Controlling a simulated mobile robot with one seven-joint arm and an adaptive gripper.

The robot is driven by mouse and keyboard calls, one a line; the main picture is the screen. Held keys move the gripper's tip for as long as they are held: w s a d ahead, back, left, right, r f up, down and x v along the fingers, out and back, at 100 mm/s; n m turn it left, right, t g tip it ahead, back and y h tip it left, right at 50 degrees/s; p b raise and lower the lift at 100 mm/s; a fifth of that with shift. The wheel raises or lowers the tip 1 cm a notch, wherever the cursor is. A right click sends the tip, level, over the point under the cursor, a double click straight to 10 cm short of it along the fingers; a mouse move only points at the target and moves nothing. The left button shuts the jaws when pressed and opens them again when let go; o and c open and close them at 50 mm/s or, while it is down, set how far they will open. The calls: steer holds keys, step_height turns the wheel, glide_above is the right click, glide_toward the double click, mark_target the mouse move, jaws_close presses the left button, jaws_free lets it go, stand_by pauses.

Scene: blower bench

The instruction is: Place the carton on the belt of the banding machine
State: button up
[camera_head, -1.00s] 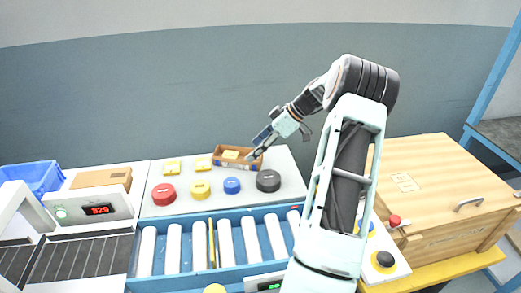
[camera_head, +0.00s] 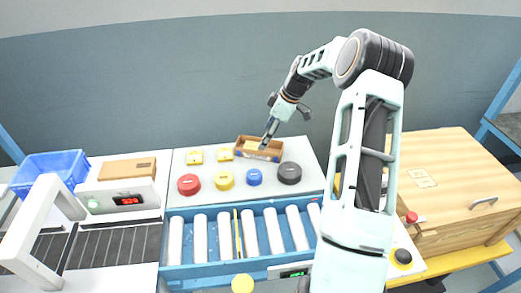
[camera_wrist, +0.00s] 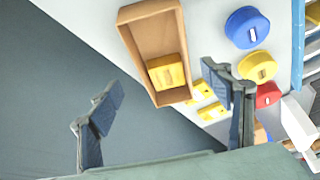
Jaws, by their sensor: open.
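A flat closed brown carton (camera_head: 127,168) lies on a white scale with a red display (camera_head: 128,200), at the left of the head view. The white arch (camera_head: 18,240) of what looks like the banding machine stands over a dark belt (camera_head: 112,245) in front of the scale. My gripper (camera_head: 268,135) is open and empty above an open brown box (camera_head: 275,156) at the back of the bench. In the wrist view the fingers (camera_wrist: 165,115) are wide apart, with the open box (camera_wrist: 138,45) beyond them. A yellow block (camera_wrist: 166,72) lies in it.
A blue crate (camera_head: 50,170) stands behind the arch. Red, yellow, blue and black round pieces (camera_head: 223,180) and two small yellow blocks (camera_head: 195,156) lie on the white bench top. A roller conveyor (camera_head: 225,235) runs in front. A wooden chest (camera_head: 440,175) stands at the right.

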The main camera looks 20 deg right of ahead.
steer(key=x, duration=0.2)
steer(key=p+x, duration=0.1)
steer(key=x, duration=0.1)
steer(key=shift+a+f, duration=0.3)
steer(key=shift+a, duration=0.25)
steer(key=shift+w+a+f, duration=0.1)
steer(key=shift+f, duration=0.3)
steer(key=c, duration=1.4)
steer(key=shift+r, duration=0.5)
step_height(320, 180, up, 2)
steer(key=shift+r, duration=0.2)
steer(key=s+r, duration=0.3)
steer(key=s, duration=0.1)
steer(key=s+a+r+b, duration=0.1)
steer(key=s+r, duration=0.2)
steer(key=s, duration=0.2)
steer(key=s+a+r+b, duration=0.1)
steer(key=s+r, duration=0.2)
steer(key=s, duration=0.2)
steer(key=shift+r, duration=0.4)
